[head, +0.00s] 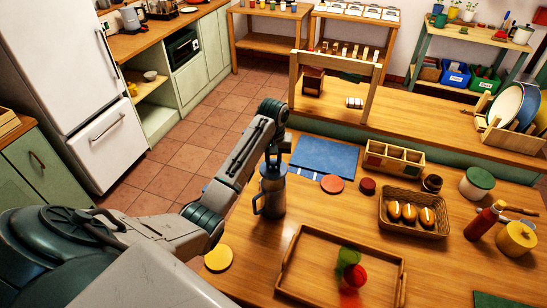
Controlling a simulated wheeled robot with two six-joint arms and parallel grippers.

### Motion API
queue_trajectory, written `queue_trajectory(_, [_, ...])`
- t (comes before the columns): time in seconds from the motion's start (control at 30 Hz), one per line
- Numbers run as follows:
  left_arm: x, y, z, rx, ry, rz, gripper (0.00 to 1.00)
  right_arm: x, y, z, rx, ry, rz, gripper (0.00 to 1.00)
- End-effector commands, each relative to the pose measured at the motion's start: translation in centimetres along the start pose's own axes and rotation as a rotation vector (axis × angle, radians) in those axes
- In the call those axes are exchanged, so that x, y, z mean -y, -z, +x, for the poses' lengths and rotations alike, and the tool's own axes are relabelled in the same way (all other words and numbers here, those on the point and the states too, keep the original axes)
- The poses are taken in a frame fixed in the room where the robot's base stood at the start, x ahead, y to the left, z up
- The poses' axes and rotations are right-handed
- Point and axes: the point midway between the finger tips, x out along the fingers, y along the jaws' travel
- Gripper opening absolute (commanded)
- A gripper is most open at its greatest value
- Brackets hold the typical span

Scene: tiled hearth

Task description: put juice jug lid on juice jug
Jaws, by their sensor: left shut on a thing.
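The juice jug (268,198) is a dark grey jug with a handle on its left side, standing upright on the wooden table. The blue juice jug lid (272,171) is at the jug's mouth; I cannot tell whether it rests on the rim or is held just above it. My left gripper (274,159) points down right over the jug and is shut on the lid; its fingertips are small and partly hidden. My right gripper is not in view.
A wooden tray (290,266) with a green and a red item stands in front. A yellow disc (219,258) lies left of it. Bare table lies right of the jug.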

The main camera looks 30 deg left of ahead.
Motion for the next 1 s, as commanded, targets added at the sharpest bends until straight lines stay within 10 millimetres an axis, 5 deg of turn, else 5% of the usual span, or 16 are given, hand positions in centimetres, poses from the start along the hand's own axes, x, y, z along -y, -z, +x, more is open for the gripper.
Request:
queue_trajectory(0.63, [0.0,0.0,4.6,0.0,0.001,0.0,0.0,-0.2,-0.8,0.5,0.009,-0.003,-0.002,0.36])
queue_trajectory(1.0, [0.0,0.0,4.3,-0.001,0.0,-0.002,0.0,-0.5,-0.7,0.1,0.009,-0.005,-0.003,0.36])
